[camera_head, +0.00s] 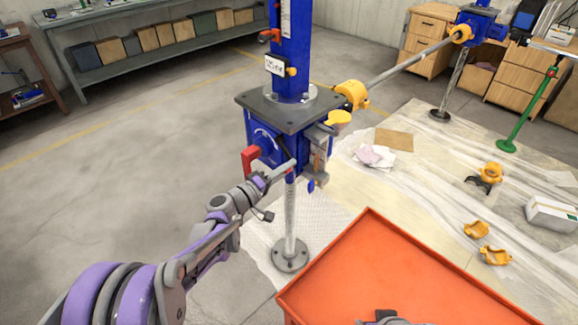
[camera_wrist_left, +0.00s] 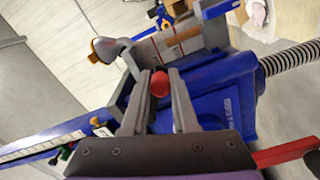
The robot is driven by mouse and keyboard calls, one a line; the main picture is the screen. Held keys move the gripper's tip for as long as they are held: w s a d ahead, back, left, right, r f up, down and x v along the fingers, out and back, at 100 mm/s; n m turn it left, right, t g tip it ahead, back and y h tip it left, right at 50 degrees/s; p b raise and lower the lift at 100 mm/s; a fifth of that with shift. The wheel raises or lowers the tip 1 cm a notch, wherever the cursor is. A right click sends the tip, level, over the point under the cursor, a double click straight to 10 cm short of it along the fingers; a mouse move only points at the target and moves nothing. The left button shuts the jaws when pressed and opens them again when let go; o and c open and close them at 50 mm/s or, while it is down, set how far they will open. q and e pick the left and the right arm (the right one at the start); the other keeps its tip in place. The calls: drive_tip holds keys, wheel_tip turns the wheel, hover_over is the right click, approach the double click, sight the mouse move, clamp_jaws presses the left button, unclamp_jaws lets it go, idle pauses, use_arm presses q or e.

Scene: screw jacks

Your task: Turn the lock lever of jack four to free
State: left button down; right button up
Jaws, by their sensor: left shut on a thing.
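The jack (camera_head: 268,150) has a tall blue column, a dark square plate and a blue housing on a grey post with a round foot. A small tag with print I cannot read well hangs on the column. My left gripper (camera_head: 288,169) reaches the front of the housing just below the plate. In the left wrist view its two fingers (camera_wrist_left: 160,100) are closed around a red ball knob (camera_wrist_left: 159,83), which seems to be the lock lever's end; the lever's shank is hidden. A separate red handle (camera_head: 249,160) sticks out left of the housing. A dark grey part at the head view's bottom edge may be my right gripper.
An orange tray-topped cart (camera_head: 400,270) stands close at front right. A metal bar with yellow clamps (camera_head: 352,95) runs from the jack to another blue jack at the back. The floor at left is clear.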

drive_tip(key=shift+f, duration=0.1)
use_arm(q)
drive_tip(key=w+a+f+m, duration=0.1)
drive_tip(key=m, duration=0.2)
drive_tip(key=w+a+f+m, duration=0.1)
drive_tip(key=m, duration=0.1)
drive_tip(key=w+a+f+m, duration=0.1)
drive_tip(key=a+m, duration=0.1)
drive_tip(key=m, duration=0.1)
drive_tip(key=shift+w+f+m, duration=0.15)
drive_tip(key=shift+w+m, duration=0.15)
drive_tip(key=shift+w, duration=0.1)
use_arm(e)
drive_tip(key=shift+r, duration=0.3)
use_arm(q)
drive_tip(key=shift+w+a+m+p, duration=0.4)
drive_tip(key=shift+w+a+m, duration=0.15)
drive_tip(key=shift+m, duration=0.45)
use_arm(e)
drive_tip(key=shift+r, duration=0.2)
use_arm(q)
drive_tip(key=c, duration=0.7)
unclamp_jaws()
use_arm(e)
drive_tip(key=shift+w, duration=0.1)
